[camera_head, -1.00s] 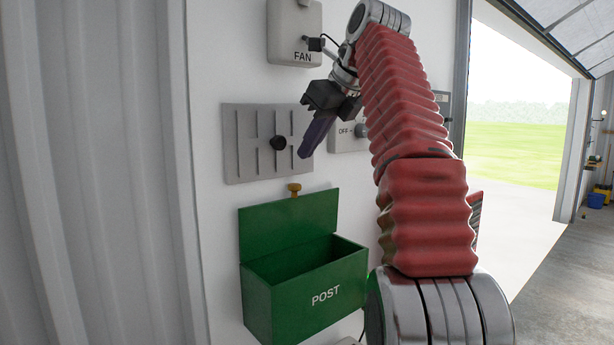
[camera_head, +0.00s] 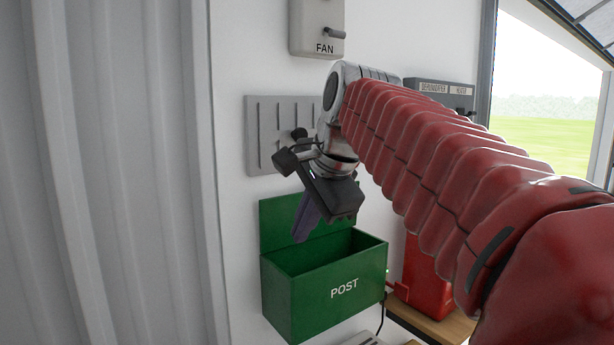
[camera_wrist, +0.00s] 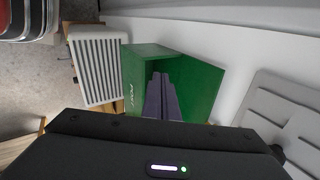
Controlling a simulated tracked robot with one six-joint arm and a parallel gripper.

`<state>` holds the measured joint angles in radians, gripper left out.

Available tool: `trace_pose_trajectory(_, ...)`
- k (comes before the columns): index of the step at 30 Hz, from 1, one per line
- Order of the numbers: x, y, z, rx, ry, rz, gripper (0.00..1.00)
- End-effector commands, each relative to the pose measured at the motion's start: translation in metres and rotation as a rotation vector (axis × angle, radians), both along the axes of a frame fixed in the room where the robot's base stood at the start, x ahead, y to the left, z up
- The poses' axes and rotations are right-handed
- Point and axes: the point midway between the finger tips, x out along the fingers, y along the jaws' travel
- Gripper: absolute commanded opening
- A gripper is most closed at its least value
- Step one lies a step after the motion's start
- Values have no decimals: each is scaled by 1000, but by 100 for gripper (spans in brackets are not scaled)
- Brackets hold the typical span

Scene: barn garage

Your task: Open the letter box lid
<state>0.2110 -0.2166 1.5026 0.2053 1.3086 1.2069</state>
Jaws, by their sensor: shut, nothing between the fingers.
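The green letter box (camera_head: 325,292) marked POST is fixed to the white wall. Its lid (camera_head: 280,226) stands upright against the wall behind the open top, so the inside shows. My gripper (camera_head: 304,228) points down in front of the raised lid, above the box opening. Its purple fingers are together and hold nothing. In the wrist view the fingers (camera_wrist: 161,97) overlap the green box (camera_wrist: 133,82). I cannot tell whether they touch the lid. The lid's knob is hidden in both current views.
A grey slotted plate (camera_head: 262,130) with a black knob is above the box. A FAN switch box (camera_head: 317,25) is higher up. A red object (camera_head: 425,280) stands on a wooden surface to the right. A pale ribbed unit (camera_wrist: 97,65) shows beside the box in the wrist view.

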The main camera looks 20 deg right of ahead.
Motion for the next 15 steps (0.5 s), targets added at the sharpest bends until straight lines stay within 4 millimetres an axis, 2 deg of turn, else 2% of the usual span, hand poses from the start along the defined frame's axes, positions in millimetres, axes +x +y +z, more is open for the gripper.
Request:
trace_pose_trajectory(11,-68,27,-98,-326,4,456,0)
trace_pose_trajectory(15,-95,34,-140,-445,6,636,0)
